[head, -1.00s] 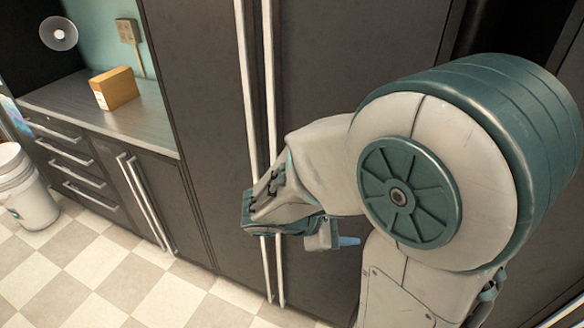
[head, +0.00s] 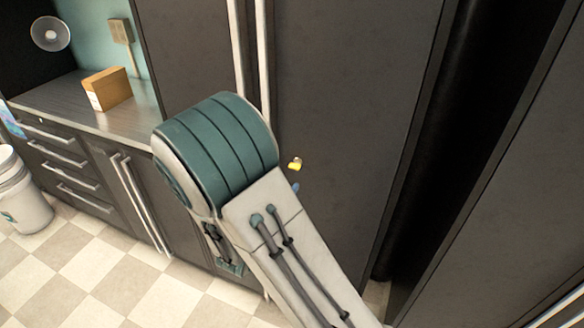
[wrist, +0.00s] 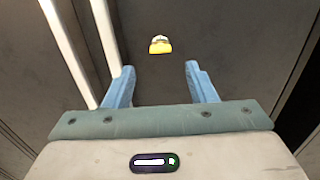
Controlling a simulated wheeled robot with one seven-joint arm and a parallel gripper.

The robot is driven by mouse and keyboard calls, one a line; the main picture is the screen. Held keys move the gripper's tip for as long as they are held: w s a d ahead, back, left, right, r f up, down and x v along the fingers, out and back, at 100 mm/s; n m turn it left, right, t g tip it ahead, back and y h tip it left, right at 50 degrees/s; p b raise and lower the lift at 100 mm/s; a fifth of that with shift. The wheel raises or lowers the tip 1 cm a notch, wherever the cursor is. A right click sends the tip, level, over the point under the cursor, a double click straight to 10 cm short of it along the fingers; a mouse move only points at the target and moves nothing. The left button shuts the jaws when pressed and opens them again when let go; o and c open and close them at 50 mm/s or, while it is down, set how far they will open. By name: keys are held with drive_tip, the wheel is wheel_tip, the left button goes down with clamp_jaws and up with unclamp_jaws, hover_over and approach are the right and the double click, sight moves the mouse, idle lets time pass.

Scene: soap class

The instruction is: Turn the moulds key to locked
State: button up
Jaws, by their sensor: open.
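A small yellow key (head: 295,164) sits on the face of the tall dark cabinet's right door, just right of the long handles. It also shows in the wrist view (wrist: 160,45), beyond the fingertips and roughly centred between them. The writing or marks around it are too small to read. My gripper (wrist: 158,82) is open and empty, with its two blue fingers pointing towards the cabinet door and apart from the key. In the head view my arm hides most of the gripper; only a bit of blue finger shows just below the key.
Two long vertical handles (head: 264,62) run down the tall cabinet, close left of the key. A counter (head: 135,118) with a cardboard box (head: 107,89) and drawers stands at the left. White buckets (head: 22,195) stand on the chequered floor. A dark gap lies to the right.

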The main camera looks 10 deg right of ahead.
sight(293, 169)
drive_tip(key=p+x, duration=0.1)
drive_tip(key=x, duration=0.6)
drive_tip(key=shift+w+d, duration=0.2)
drive_tip(key=shift+w, duration=0.05)
clamp_jaws()
